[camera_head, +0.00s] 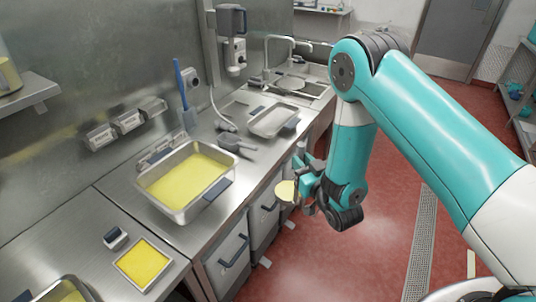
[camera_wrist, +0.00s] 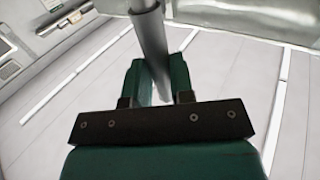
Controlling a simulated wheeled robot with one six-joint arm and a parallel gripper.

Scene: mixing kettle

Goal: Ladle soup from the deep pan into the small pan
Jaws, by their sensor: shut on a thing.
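A large deep steel pan (camera_head: 150,200) holding yellow soup stands on the counter at left centre. A shallower steel pan (camera_head: 273,121), with no yellow in it, sits farther back near the sink. A small pan (camera_head: 143,263) filled with yellow lies at the front. My gripper (camera_head: 308,190) is in front of the counter edge, to the right of the deep pan. In the wrist view my gripper (camera_wrist: 160,88) is shut on a grey rod, the ladle handle (camera_wrist: 150,42). A round yellow patch (camera_head: 286,190) beside the gripper looks like the ladle's filled bowl.
A dark scoop-like tool (camera_head: 232,144) lies between the deep and shallow pans. A blue upright handle (camera_head: 180,85) stands behind the deep pan near the wall. Cabinet fronts with handles (camera_head: 234,252) line the counter. The red floor (camera_head: 345,260) is open.

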